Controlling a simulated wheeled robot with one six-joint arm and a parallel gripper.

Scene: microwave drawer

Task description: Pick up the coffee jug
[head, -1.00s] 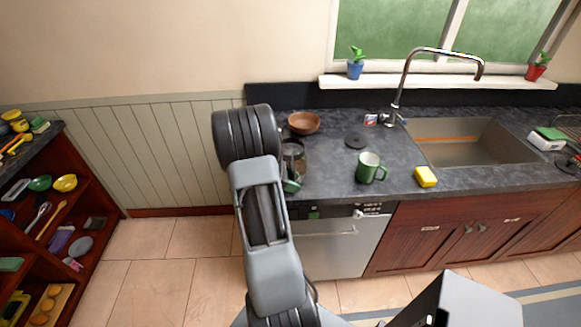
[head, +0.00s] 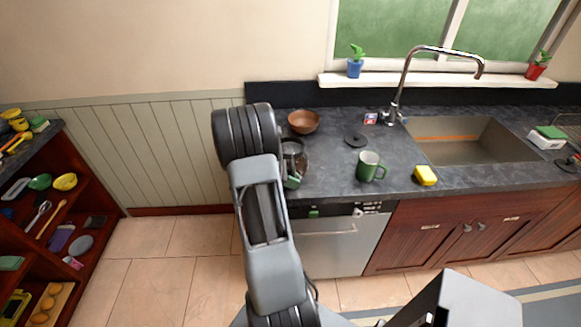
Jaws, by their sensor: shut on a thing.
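The coffee jug (head: 298,160) is a dark glass vessel at the left end of the dark countertop, partly hidden behind my arm. My gripper (head: 292,181) is at the jug's near side, with a green part showing there. The fingertips are mostly hidden by my arm. My gripper is shut on the coffee jug. Whether the jug's base touches the counter cannot be made out.
A brown bowl (head: 304,121) is just behind the jug. A dishwasher (head: 335,245) is below the counter.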

